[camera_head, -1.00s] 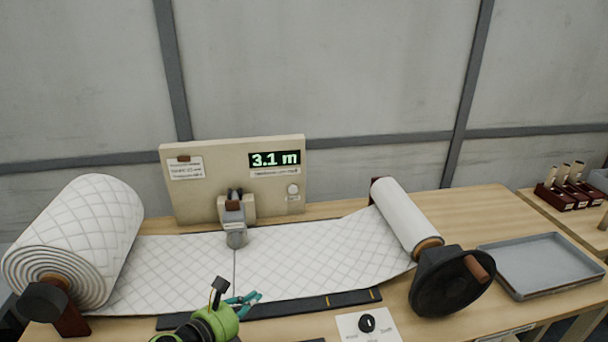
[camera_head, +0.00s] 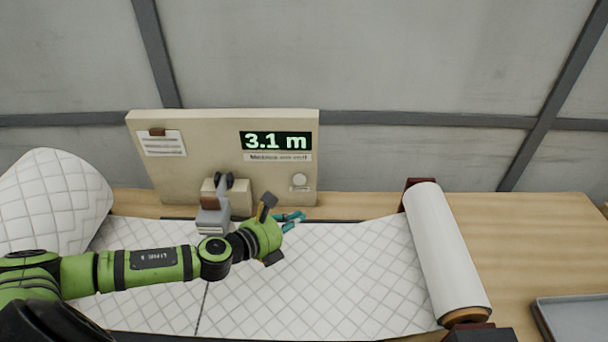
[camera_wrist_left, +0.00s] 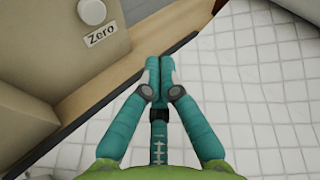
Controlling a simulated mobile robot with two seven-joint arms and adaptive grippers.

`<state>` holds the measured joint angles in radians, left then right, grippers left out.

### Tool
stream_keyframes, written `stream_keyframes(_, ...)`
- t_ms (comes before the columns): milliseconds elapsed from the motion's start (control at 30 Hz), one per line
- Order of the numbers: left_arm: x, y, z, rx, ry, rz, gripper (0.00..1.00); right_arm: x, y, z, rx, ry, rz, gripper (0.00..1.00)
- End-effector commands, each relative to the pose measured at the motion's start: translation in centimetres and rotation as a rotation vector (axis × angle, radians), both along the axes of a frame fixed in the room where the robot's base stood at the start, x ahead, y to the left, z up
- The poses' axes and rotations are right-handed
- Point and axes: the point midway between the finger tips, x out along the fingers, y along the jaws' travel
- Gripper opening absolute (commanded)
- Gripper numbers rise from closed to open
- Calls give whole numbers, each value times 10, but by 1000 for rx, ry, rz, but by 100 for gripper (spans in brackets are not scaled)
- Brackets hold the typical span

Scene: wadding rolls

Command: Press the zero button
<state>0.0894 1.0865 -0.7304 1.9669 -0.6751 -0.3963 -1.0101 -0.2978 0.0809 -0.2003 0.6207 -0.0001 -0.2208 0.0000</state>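The zero button (camera_head: 300,180) is a round whitish knob on the lower right of the beige panel (camera_head: 222,130), under a display (camera_head: 275,141) reading "3.1 m". In the left wrist view the button (camera_wrist_left: 92,12) sits at the upper left above a "Zero" label (camera_wrist_left: 102,33). My left gripper (camera_head: 298,217) is just below the button in the head view, over the quilted sheet and apart from the panel. In the left wrist view its teal fingers (camera_wrist_left: 160,70) are together with nothing between them. My right gripper is not in view.
A quilted wadding sheet (camera_head: 330,270) covers the bench between a thick roll (camera_head: 50,195) at left and a thinner roll (camera_head: 445,250) at right. A grey clamp-like device (camera_head: 213,212) stands before the panel. A grey tray (camera_head: 580,320) is at lower right.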

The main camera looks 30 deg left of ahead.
Motion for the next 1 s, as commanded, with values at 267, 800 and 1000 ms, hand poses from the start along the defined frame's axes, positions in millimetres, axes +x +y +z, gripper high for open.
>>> stream_keyframes(267,5,2,0,1,-2,1,0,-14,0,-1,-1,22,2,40)
stream_keyframes(800,66,32,1,1,-3,2,0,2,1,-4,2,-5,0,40)
stream_keyframes(1000,77,37,0,-1,0,0,0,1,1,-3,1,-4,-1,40)
